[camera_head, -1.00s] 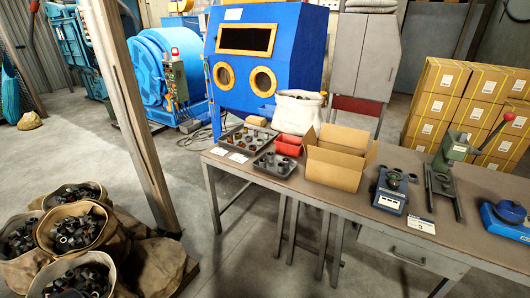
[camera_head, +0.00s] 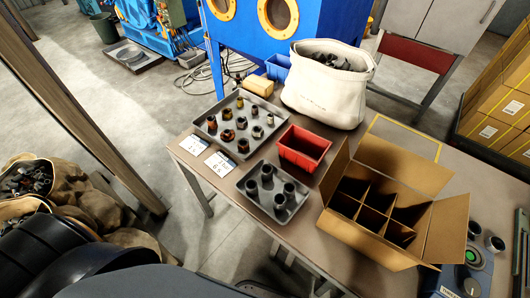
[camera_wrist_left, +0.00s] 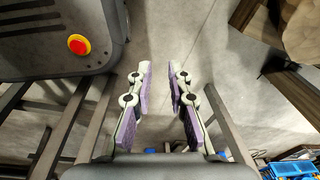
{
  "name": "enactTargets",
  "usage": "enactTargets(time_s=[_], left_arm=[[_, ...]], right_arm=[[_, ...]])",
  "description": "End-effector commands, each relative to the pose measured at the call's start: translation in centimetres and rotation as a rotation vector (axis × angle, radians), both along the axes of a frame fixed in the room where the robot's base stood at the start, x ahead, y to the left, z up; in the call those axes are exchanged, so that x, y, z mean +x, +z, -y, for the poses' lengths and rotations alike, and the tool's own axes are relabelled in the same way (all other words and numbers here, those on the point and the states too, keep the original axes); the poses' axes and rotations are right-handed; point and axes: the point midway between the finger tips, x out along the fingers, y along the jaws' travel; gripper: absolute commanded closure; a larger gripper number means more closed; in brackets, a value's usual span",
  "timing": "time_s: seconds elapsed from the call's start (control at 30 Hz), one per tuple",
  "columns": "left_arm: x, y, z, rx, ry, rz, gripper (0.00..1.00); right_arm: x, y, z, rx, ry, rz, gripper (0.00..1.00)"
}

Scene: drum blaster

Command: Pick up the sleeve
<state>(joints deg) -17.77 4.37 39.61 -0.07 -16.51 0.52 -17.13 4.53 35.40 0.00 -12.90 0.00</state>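Several short dark sleeves stand in two grey trays on the table. The back tray (camera_head: 213,124) holds several brownish and dark sleeves, such as a sleeve (camera_head: 242,145). The front tray (camera_head: 257,199) holds several dark grey sleeves, such as a sleeve (camera_head: 279,201). Two more grey sleeve-like pieces (camera_head: 495,244) are at the right, by a blue device. My left gripper (camera_wrist_left: 160,68) is open and empty in the left wrist view, over bare floor, away from the trays. In the head view only dark arm parts show at lower left. My right gripper is not in view.
A red bin (camera_head: 303,148) and an open, divided cardboard box (camera_head: 345,232) stand beside the trays. A white sack (camera_head: 328,98) is behind. Two white cards (camera_head: 219,163) lie at the table's left edge. A post and filled sacks (camera_head: 62,188) are left.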

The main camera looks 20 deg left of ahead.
Motion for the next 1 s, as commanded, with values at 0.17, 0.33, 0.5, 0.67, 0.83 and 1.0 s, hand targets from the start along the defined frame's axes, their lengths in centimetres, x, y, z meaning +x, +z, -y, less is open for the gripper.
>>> enactTargets(time_s=[0.17,0.33,0.5,0.67,0.83,1.0], left_arm=[[12.4,8.1,1.0,-0.004,0.032,0.067,0.82],[21.1,20.3,2.0,-0.006,0.078,0.108,0.82],[23.8,29.1,2.6,-0.008,0.113,0.131,0.82],[24.5,34.7,2.9,-0.010,0.135,0.147,0.82],[24.4,40.2,3.2,-0.014,0.161,0.163,0.82],[26.3,44.4,4.0,-0.043,0.318,0.145,0.82]], right_arm=[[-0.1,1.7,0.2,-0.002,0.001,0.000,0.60],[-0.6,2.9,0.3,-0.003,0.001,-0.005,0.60],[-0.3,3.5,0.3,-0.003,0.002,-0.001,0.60],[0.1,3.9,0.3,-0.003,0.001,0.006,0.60],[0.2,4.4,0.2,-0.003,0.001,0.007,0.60],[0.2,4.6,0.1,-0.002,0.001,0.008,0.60]])
